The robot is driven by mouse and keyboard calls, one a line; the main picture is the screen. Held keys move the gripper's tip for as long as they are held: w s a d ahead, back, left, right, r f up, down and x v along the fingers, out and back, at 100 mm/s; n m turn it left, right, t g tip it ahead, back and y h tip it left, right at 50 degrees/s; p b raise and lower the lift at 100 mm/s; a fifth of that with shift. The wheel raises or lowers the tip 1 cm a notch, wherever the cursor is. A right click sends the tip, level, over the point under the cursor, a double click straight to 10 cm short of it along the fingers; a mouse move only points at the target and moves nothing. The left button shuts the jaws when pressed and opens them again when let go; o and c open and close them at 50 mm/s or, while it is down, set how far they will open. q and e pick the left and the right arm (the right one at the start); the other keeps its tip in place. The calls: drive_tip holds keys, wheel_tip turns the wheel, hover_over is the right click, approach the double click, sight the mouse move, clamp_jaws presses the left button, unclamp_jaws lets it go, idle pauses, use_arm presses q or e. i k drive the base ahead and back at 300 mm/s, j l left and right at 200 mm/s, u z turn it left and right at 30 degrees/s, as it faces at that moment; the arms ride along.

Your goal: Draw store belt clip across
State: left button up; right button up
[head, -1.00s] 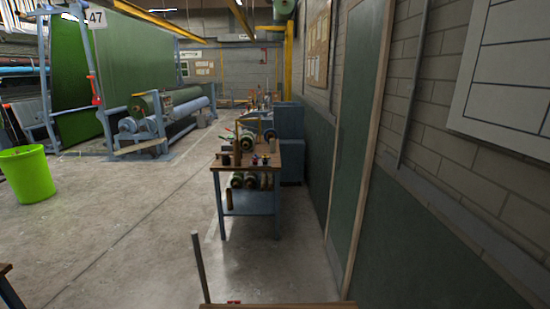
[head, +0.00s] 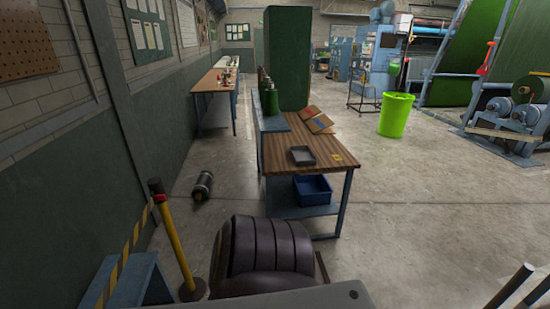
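A yellow barrier post (head: 177,238) with a black head and a dark round foot stands at the lower left, tilted in the picture. A yellow-and-black striped strip (head: 124,258), which looks like the belt, runs from near the post's head down to the lower left. Its far end is lost near the bottom edge. I cannot make out a belt clip. Neither of my grippers is in view.
A blue stand (head: 140,283) is beside the post, and a dark ribbed rounded object (head: 268,250) is right of it. A dark cylinder (head: 203,187) lies on the floor. A wooden-topped table (head: 285,160) is ahead; open floor (head: 420,220) lies right.

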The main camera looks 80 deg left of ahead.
sight(156, 198)
drive_tip(key=u, duration=3.75)
